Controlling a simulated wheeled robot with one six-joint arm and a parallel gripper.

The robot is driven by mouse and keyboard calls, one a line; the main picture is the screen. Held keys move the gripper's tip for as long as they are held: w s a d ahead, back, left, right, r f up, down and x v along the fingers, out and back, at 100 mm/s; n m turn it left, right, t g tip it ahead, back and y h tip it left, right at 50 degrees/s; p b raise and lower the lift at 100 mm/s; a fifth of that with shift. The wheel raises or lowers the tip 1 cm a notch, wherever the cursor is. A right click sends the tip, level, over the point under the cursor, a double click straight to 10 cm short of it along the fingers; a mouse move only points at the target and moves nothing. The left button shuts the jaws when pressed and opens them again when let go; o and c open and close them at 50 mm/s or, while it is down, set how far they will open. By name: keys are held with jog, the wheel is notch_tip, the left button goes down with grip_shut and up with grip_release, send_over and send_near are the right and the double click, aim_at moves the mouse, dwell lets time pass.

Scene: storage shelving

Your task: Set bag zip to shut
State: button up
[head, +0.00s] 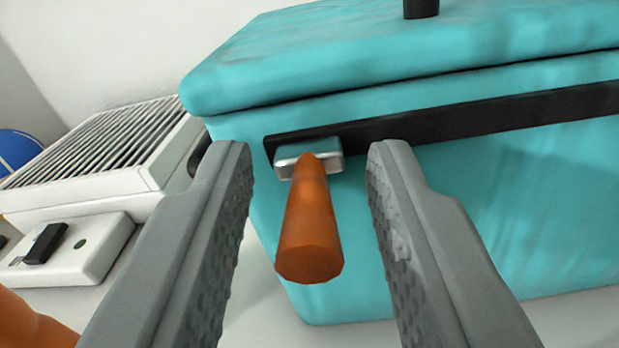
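A teal bag (420,190) with a lid fills the right and middle of the head view. A black zip track (480,116) runs across its front face, rising slightly to the right. The metal zip slider (309,158) sits near the left end of the track. An orange-brown pull tab (309,230) sticks out from the slider toward the camera. My gripper (312,160) is open, with one grey finger on each side of the pull. Gaps show between the pull and both fingers, so it appears untouched.
A white vented appliance (110,150) stands left of the bag. A white box with a black switch (70,245) lies in front of it. A blue round object (15,155) is at the far left. Part of an orange object (30,322) shows at lower left.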

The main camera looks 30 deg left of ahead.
grip_shut()
jog(key=w+d, duration=0.2)
jog(key=d, duration=0.6)
jog(key=w+d, duration=0.3)
jog(key=d, duration=0.5)
jog(key=shift+w+d, duration=0.2)
jog(key=shift+w, duration=0.15)
grip_release()
jog(key=v, duration=1.7)
jog(key=shift+s+d, duration=0.2)
jog(key=shift+f, duration=0.1)
